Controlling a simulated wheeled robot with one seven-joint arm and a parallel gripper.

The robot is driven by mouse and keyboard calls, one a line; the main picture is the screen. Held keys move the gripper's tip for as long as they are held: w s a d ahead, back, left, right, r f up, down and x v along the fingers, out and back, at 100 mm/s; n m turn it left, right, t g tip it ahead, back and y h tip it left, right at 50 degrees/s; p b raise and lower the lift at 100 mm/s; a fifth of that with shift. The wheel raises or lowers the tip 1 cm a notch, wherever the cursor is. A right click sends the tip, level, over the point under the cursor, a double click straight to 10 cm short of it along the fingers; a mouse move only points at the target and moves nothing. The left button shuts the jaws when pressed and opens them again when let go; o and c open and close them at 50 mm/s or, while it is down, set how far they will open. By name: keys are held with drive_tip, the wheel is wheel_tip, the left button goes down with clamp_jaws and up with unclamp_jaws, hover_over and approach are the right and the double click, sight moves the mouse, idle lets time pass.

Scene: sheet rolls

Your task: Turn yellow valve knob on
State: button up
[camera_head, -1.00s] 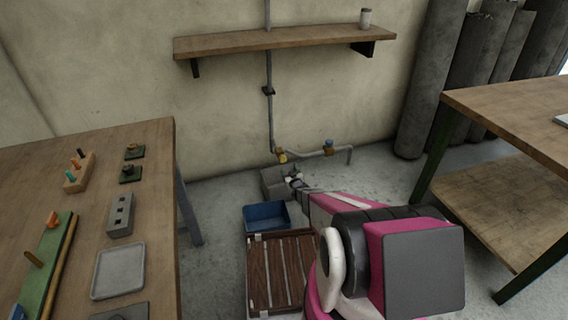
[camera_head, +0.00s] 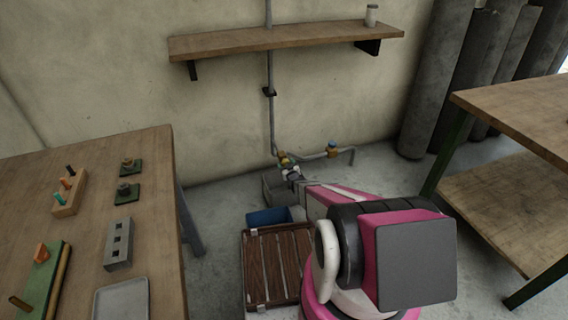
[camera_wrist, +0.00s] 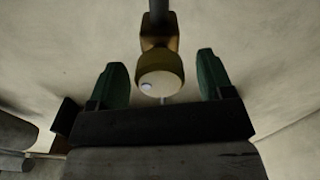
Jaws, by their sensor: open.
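The yellow valve knob (camera_head: 283,158) sits low on the grey pipe at the back wall in the head view. In the wrist view the knob (camera_wrist: 160,75) shows its round face with a small pale spot, on a brass-coloured valve body (camera_wrist: 158,32). My gripper (camera_wrist: 162,80) is open, with one green finger on each side of the knob. Gaps show between the knob and both fingers. In the head view my gripper (camera_head: 291,173) is small, just below the yellow knob, and its fingers are hard to make out.
A blue-topped valve (camera_head: 332,146) is on the pipe to the right. A grey block (camera_head: 272,187), a blue bin (camera_head: 268,216) and a slatted wooden crate (camera_head: 262,262) are on the floor. A shelf (camera_head: 290,40) hangs above. Workbenches stand left (camera_head: 85,220) and right (camera_head: 530,110).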

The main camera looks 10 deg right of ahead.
drive_tip(key=c, duration=0.9)
drive_tip(key=shift+n, duration=0.3)
drive_tip(key=n, duration=0.8)
drive_tip(key=shift+n, duration=0.4)
drive_tip(key=n, duration=0.4)
drive_tip(key=shift+n, duration=0.3)
drive_tip(key=shift+r+n, duration=0.1)
drive_tip(key=shift+n, duration=1.8)
